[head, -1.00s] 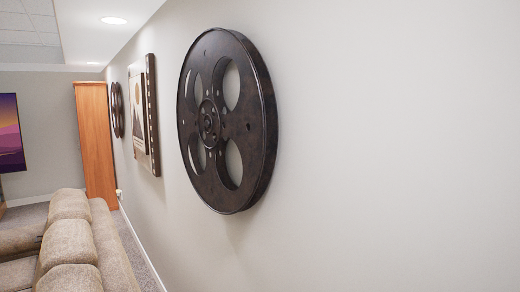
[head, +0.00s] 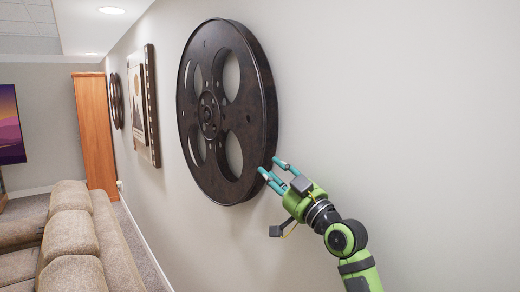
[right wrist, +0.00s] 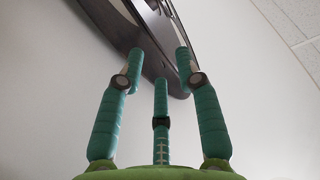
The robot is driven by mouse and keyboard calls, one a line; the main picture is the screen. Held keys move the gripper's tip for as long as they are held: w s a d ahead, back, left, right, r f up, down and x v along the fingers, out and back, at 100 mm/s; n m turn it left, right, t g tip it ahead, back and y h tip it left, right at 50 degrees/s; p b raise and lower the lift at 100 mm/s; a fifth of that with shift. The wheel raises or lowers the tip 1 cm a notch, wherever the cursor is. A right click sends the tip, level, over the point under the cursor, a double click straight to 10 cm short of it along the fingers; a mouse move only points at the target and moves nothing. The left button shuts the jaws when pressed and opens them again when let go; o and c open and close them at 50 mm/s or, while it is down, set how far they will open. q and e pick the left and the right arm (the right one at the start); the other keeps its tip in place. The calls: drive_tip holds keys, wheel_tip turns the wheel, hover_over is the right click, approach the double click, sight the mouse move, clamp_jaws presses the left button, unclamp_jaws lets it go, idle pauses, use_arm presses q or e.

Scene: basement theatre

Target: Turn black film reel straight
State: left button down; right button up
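The black film reel (head: 213,160) hangs on the wall in the middle of the head view, with its large openings set on a slant. My right gripper (head: 276,172) is at the reel's lower right edge, its teal fingers spread and pointing up at the rim. In the right wrist view the reel (right wrist: 147,50) lies beyond the fingertips of the right gripper (right wrist: 160,65). The fingers stand apart with nothing held between them. I cannot tell whether a fingertip touches the rim. My left gripper is not in view.
A beige sofa (head: 70,235) stands at the lower left. A wooden cabinet (head: 95,135) is at the back. The wall right of the black reel is bare.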

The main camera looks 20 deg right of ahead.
sight(260, 149)
drive_tip(key=shift+t, duration=0.3)
drive_tip(key=w+r+p, duration=0.1)
drive_tip(key=w+a+r+p, duration=0.1)
drive_tip(key=w+r, duration=0.1)
drive_tip(key=w+r+p, duration=0.1)
drive_tip(key=w, duration=0.1)
drive_tip(key=shift+w+a+r, duration=0.15)
drive_tip(key=shift+a+r, duration=0.1)
drive_tip(key=shift+r, duration=0.05)
drive_tip(key=shift+w+a+r, duration=0.1)
drive_tip(key=shift+w, duration=0.35)
clamp_jaws()
